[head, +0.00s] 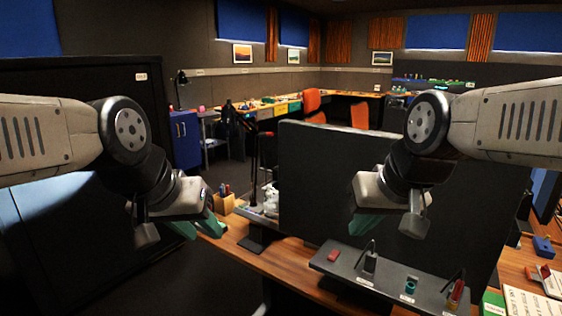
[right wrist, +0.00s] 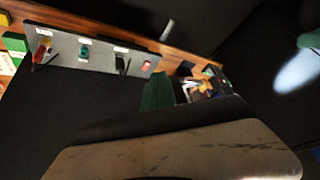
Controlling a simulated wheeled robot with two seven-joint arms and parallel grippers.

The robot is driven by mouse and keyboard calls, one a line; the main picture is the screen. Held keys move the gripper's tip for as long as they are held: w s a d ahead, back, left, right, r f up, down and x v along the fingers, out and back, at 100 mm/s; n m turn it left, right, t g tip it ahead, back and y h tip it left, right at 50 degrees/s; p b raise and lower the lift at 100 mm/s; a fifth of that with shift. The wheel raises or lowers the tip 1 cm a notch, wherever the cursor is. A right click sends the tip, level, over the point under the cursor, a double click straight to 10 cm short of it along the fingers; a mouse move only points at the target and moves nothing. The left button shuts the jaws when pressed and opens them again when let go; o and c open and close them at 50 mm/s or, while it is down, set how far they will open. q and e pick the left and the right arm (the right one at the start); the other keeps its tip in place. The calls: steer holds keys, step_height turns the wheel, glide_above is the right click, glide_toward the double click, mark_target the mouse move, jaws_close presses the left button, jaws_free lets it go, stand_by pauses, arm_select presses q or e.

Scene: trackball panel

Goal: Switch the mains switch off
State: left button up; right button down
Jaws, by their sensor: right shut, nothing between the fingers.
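My right gripper (head: 368,226) is shut and empty, above and behind the panel, apart from the switch. Its green fingers show in the right wrist view (right wrist: 157,93). My left gripper (head: 197,229) hangs over the desk's left end, its green fingers apart with nothing seen between them.
A pen holder (head: 224,201) and a lamp stand at the desk's left. Bare wood lies left of the panel.

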steer(key=shift+s+a, duration=0.1)
steer(key=shift+s, duration=0.5)
steer(key=shift+w, duration=0.1)
steer(key=m+g+h, duration=0.2)
steer(key=m+g, duration=0.4)
steer(key=m, duration=0.2)
glide_above(332, 257)
step_height(332, 257, down, 9)
steer(key=shift+r, duration=0.15)
step_height(332, 257, down, 14)
